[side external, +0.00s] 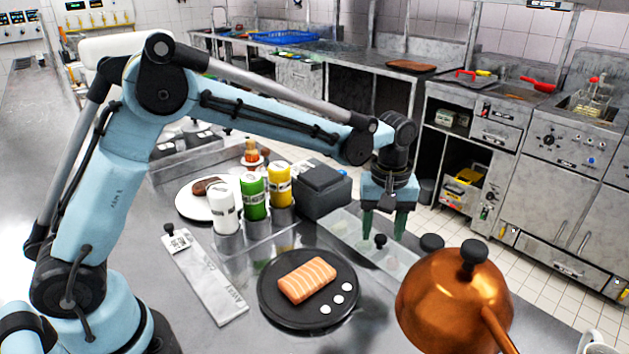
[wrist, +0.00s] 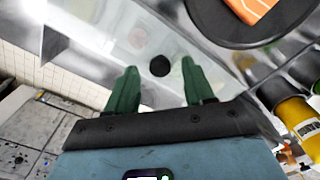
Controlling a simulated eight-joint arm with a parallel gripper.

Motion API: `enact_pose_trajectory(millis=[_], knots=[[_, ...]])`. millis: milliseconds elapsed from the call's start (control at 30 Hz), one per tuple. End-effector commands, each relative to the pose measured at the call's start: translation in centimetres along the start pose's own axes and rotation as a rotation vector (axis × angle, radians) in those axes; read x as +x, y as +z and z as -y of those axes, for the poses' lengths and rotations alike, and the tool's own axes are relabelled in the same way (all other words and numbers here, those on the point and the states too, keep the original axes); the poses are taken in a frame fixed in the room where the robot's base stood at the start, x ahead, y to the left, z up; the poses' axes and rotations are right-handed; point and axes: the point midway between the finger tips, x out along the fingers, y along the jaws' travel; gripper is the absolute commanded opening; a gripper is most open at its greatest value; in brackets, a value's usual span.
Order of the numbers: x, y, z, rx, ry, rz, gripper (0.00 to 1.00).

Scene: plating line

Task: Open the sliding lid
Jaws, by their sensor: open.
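A clear sliding lid (side external: 349,228) lies on a long see-through container to the right of the bottles. Its small black knob (side external: 380,241) stands up from it. My gripper (side external: 384,231) is open, pointing down over the container, with its two green fingers close to the knob. In the wrist view, the knob (wrist: 160,66) appears between the green fingertips of my gripper (wrist: 159,67), with a gap on each side. I cannot tell whether the fingertips are level with the knob or above it. The lid also shows, pale and see-through, in the wrist view (wrist: 110,40).
A black plate (side external: 275,312) with a salmon piece (side external: 306,280) lies left of the container. A copper dome (side external: 450,300) stands close at the front right. Sauce bottles (side external: 253,196) and a dark box (side external: 322,192) stand to the left and behind. A labelled metal strip (side external: 208,285) lies further left.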

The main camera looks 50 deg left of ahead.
Motion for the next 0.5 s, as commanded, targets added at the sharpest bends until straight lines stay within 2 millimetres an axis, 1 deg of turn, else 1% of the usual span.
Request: enact_pose_trajectory(millis=[100, 400, 433, 500], knots=[[0.75, 0.0, 0.0, 0.0, 0.0, 0.0, 0.52], [0.96, 0.01, 0.01, 0.0, 0.0, 0.0, 0.52], [0.96, 0.01, 0.01, 0.0, 0.0, 0.0, 0.51], [0.95, 0.01, 0.01, 0.0, 0.0, 0.0, 0.4]])
